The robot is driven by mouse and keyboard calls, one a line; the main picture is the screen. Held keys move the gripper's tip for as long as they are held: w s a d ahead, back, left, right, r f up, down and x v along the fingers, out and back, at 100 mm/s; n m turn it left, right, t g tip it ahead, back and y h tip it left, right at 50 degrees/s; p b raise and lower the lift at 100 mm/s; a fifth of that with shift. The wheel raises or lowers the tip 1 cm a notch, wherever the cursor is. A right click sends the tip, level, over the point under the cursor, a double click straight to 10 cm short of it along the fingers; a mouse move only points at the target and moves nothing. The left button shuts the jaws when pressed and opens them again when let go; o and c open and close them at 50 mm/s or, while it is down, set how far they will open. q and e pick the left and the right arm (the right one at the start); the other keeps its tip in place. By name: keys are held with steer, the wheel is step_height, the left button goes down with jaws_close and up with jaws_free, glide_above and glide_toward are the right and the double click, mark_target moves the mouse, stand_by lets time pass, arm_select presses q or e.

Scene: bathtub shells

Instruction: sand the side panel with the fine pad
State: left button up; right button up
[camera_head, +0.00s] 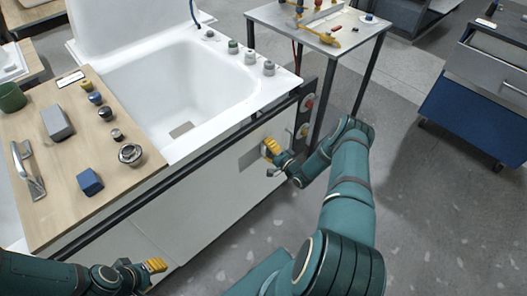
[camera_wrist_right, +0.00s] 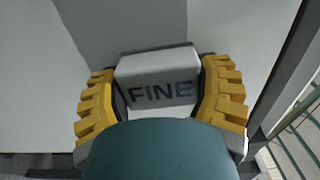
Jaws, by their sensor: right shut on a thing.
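The side panel (camera_head: 195,205) is the pale upright face below the bathtub rim, with a greyer patch (camera_head: 250,158) near its right end. My right gripper (camera_head: 272,147) is at this patch. In the right wrist view its yellow ribbed fingers (camera_wrist_right: 162,98) are shut on both sides of a light grey pad marked FINE (camera_wrist_right: 158,68). The panel (camera_wrist_right: 225,28) lies behind the pad, with a darker area to the upper left. Whether the pad touches the panel is hidden. My left gripper (camera_head: 154,266) is low at the left, apart from the panel's patch; its finger gap is unclear.
A wooden board (camera_head: 50,215) at the left holds a grey block (camera_head: 57,122), a blue block (camera_head: 89,182), a metal handle (camera_head: 28,170), a green cup (camera_head: 11,97) and several knobs. A small table (camera_head: 330,42) stands behind my right arm. The floor at right is open before a blue cabinet (camera_head: 468,118).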

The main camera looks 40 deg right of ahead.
steer(key=shift+w+d+r, duration=0.15)
steer(key=shift+d, duration=0.25)
steer(key=shift+s, duration=0.55)
steer(key=shift+s+d+p, duration=0.1)
steer(key=shift+s+p, duration=0.35)
steer(key=shift+s, duration=2.1)
steer(key=shift+f, duration=0.2)
steer(key=s, duration=0.3)
steer(key=shift+d, duration=0.1)
